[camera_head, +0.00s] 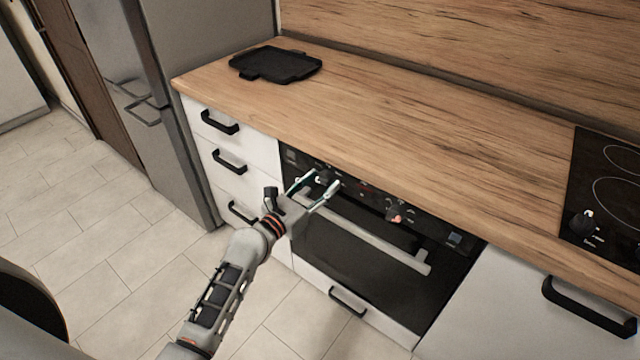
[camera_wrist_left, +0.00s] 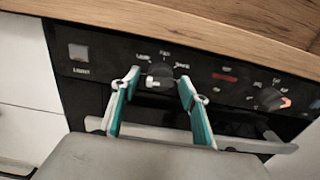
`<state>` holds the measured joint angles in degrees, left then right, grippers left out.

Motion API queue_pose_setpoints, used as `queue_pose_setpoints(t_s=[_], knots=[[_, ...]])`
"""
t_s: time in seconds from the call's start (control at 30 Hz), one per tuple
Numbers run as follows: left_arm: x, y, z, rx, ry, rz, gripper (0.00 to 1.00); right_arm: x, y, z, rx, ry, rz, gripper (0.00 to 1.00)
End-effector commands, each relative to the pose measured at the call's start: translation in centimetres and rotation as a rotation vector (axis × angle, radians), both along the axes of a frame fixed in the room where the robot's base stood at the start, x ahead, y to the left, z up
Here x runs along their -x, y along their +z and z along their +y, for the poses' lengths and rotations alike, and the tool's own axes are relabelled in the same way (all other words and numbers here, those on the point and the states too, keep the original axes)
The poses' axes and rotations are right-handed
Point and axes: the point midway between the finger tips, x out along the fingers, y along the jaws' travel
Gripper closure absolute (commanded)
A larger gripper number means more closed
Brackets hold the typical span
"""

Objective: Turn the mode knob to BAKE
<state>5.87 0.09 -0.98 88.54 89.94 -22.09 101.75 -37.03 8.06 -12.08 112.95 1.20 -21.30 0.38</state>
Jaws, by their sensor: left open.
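The oven's black control panel (camera_head: 365,199) lies under the worktop edge. A dark mode knob (camera_wrist_left: 158,76) with a pale pointer sits on it, with small white labels around it, too small to read surely. My left gripper (camera_wrist_left: 152,88) is open, its two teal fingers on either side of the knob and slightly below it in the wrist view. In the head view my left gripper (camera_head: 320,187) reaches the panel's left part. I cannot tell whether the fingers touch the knob. My right gripper is not in view.
A second knob with an orange-red mark (camera_head: 396,213) is further right on the panel. The oven handle (camera_head: 375,240) runs below my fingers. White drawers (camera_head: 243,160) stand left. A black tray (camera_head: 276,64) and a cooktop (camera_head: 605,190) lie on the wooden worktop.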

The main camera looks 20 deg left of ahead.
Motion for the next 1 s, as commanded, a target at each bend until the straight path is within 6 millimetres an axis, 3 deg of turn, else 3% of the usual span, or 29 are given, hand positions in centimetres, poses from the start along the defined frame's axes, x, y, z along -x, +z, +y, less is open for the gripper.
queue_pose_setpoints(t_s=[0.17,0.3,0.67,1.0], knots=[[0.02,0.0,0.01,0.0,0.0,0.0,0.58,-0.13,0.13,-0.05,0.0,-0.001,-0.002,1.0],[0.03,0.0,0.01,-0.001,0.0,0.0,0.94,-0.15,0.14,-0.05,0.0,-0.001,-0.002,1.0],[0.05,-0.06,0.02,-0.029,-0.001,-0.01,0.94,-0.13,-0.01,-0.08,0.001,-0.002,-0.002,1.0],[0.04,-0.18,0.12,-0.225,-0.001,-0.08,0.94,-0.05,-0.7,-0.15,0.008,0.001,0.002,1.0]])
